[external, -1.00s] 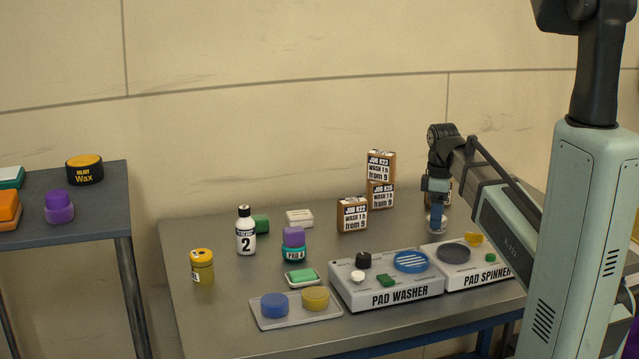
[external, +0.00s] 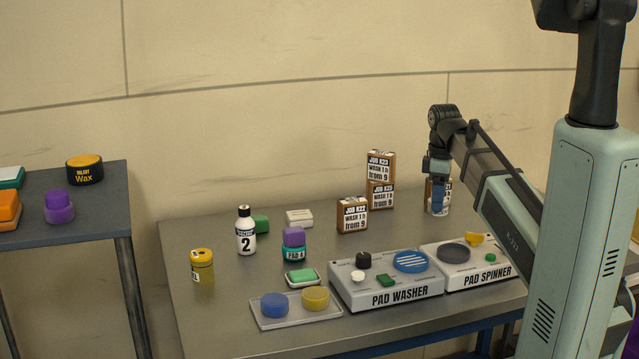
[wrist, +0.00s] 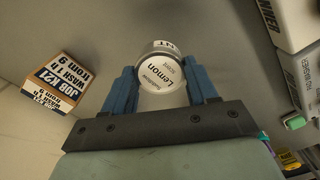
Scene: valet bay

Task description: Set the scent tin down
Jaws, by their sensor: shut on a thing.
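The scent tin (wrist: 162,76), a small round tin with a white "Lemon" lid, is between the two blue fingers of my gripper (wrist: 164,82) in the wrist view. The fingers are shut on its sides. In the external view my gripper (external: 438,195) points down over the back right of the metal table. The tin (external: 438,210) shows only in part there, behind and below the blue finger. I cannot tell whether its base touches the table.
A JOB K21 box (wrist: 62,82) stands left of the tin in the wrist view. The PAD SPINNER (external: 478,268) and PAD WASHER (external: 388,284) lie nearer the front. Stacked job boxes (external: 381,180) stand to the left.

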